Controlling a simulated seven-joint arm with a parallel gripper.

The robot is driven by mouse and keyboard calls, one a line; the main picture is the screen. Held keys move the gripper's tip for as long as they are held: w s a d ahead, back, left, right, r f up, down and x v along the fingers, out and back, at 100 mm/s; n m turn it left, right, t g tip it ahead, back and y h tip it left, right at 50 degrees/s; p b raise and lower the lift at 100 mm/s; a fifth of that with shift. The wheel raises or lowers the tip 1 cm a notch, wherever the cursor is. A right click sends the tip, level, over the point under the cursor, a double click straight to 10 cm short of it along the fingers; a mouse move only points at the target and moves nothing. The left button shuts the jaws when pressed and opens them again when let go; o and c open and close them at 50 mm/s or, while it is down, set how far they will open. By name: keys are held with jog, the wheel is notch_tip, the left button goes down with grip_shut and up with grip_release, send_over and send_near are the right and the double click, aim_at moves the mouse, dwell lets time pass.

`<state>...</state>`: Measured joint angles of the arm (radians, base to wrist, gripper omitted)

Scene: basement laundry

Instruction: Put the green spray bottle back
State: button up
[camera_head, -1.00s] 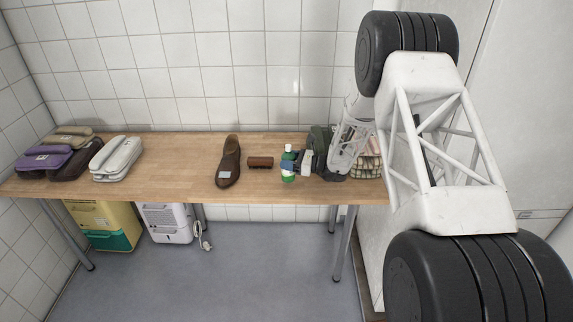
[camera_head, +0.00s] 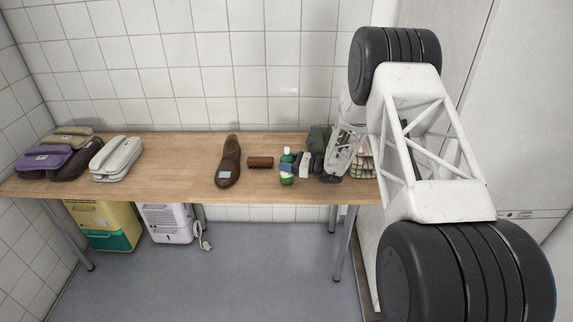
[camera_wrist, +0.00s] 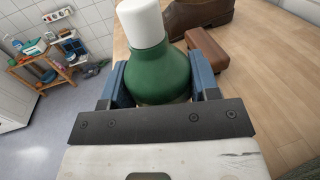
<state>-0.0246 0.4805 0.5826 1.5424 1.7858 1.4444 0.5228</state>
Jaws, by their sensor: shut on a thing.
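The green bottle (camera_head: 287,180) with a white cap is near the right end of the wooden table in the head view. My gripper (camera_head: 287,168) is shut around its body with blue fingers. In the wrist view the green bottle (camera_wrist: 168,75) is upright between the two fingers of my gripper (camera_wrist: 160,88), with its white cap toward the top. Its lower part is hidden by the gripper there. I cannot tell whether its base touches the table.
A brown brush or block (camera_head: 261,162) and a brown shoe (camera_head: 228,162) lie left of the bottle. A dark green item (camera_head: 319,138) and a basket (camera_head: 362,168) are to the right, partly behind my arm.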

jog(key=shift+f, duration=0.3)
jog(key=shift+f, duration=0.15)
jog(key=o, duration=1.2)
jog(key=shift+c, duration=0.2)
jog(key=v, duration=1.2)
